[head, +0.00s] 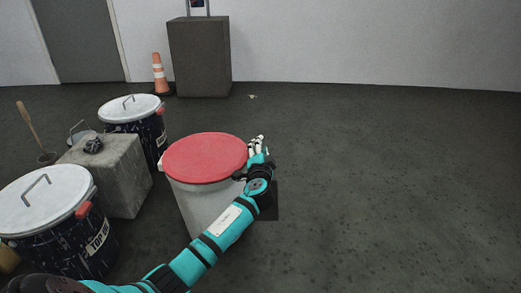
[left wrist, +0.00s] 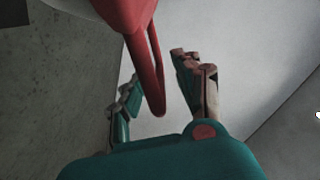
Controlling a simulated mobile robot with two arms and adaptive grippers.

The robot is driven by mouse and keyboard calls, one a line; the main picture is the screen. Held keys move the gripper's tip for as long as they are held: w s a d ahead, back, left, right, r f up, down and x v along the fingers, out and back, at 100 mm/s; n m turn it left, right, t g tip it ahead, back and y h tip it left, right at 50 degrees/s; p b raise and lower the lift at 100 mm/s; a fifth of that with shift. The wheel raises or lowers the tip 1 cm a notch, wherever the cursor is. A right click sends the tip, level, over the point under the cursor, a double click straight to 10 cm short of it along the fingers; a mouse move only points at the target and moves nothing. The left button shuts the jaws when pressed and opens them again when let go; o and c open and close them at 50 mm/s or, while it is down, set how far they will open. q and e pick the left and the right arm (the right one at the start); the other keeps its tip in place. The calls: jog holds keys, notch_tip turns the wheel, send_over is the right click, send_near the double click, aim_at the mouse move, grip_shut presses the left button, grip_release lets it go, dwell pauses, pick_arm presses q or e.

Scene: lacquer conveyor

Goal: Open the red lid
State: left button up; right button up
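The red lid (head: 205,157) lies flat on top of a light grey bin (head: 203,205) in the head view. My left arm reaches in from the bottom left, and my left gripper (head: 257,146) is at the lid's right edge. In the left wrist view, the red lid (left wrist: 121,12) is at the top, and its red loop handle (left wrist: 157,82) hangs between the fingers of my left gripper (left wrist: 152,76). The fingers are apart, with visible gaps on both sides of the handle. My right gripper is not in view.
Two dark drums with white lids (head: 130,107) (head: 45,200) and a concrete block (head: 118,170) stand left of the bin. A traffic cone (head: 159,72) and a dark box (head: 199,57) are by the back wall. The floor on the right is clear.

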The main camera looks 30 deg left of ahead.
pick_arm(q)
grip_shut()
dwell(0.3)
